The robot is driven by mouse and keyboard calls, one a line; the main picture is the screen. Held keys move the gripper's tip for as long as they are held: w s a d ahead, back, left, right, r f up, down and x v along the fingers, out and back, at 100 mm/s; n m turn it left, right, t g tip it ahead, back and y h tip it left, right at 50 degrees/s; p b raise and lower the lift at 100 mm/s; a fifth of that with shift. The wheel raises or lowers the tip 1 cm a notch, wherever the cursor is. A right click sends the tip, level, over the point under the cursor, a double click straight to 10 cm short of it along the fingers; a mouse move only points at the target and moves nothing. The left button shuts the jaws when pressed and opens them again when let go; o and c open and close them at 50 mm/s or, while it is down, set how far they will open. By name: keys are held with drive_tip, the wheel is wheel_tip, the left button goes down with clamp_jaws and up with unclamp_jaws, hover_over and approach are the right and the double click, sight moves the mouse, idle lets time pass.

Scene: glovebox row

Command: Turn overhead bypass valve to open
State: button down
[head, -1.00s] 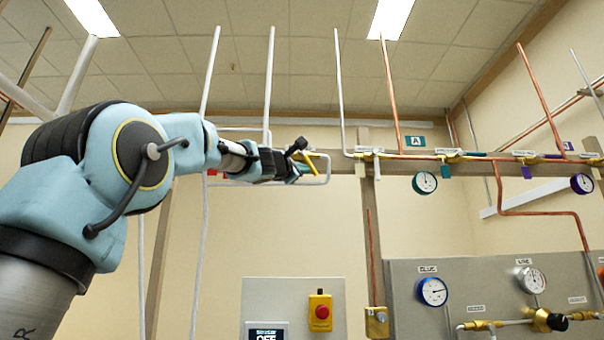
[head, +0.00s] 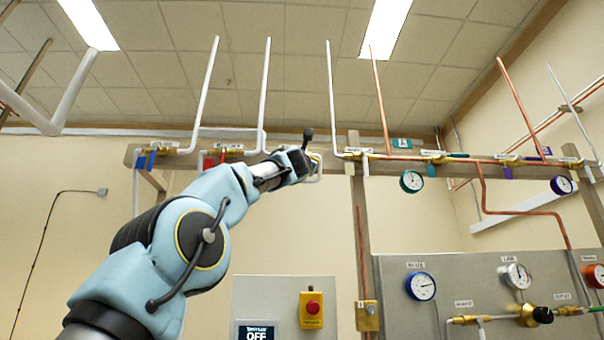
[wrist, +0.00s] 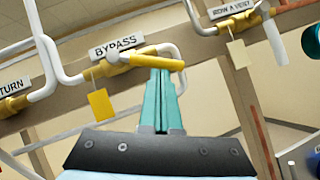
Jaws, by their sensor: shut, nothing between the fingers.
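The bypass valve shows in the wrist view as a brass body (wrist: 116,62) under a white BYPASS label (wrist: 113,46). Its yellow lever (wrist: 158,60) points right, roughly along the beam, and a yellow tag (wrist: 101,103) hangs below the body. My gripper (wrist: 161,74) has its teal fingers together, with nothing between them. The fingertips are at the underside of the lever, near its free end; I cannot tell whether they touch it. In the head view my gripper (head: 312,163) is up at the beam and hides most of this valve.
The wooden beam (head: 345,168) carries neighbouring valves with a red tag (head: 208,162), a blue tag (head: 151,158) and a green tag (head: 431,170). White pipes rise beside the bypass valve. A gauge panel (head: 470,275) and a red emergency button (head: 313,307) are lower down.

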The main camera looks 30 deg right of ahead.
drive_tip(key=n, duration=0.1)
drive_tip(key=r+n+t+y, duration=0.1)
drive_tip(key=d+n+t+y+p, duration=0.1)
drive_tip(key=n, duration=0.1)
drive_tip(key=shift+s+d+r, duration=0.1)
drive_tip(key=shift+s+r, duration=0.05)
drive_tip(key=shift+s, duration=0.1)
drive_tip(key=shift+s+d+r+p, duration=0.15)
drive_tip(key=shift+d+r+p, duration=0.1)
drive_tip(key=shift+r+p, duration=0.4)
drive_tip(key=shift+d, duration=0.1)
drive_tip(key=shift+f+b, duration=0.4)
drive_tip(key=shift+f, duration=0.2)
drive_tip(key=d+f+b+v, duration=0.2)
drive_tip(key=b+v, duration=1)
drive_tip(key=shift+b, duration=0.3)
drive_tip(key=shift+a, duration=0.1)
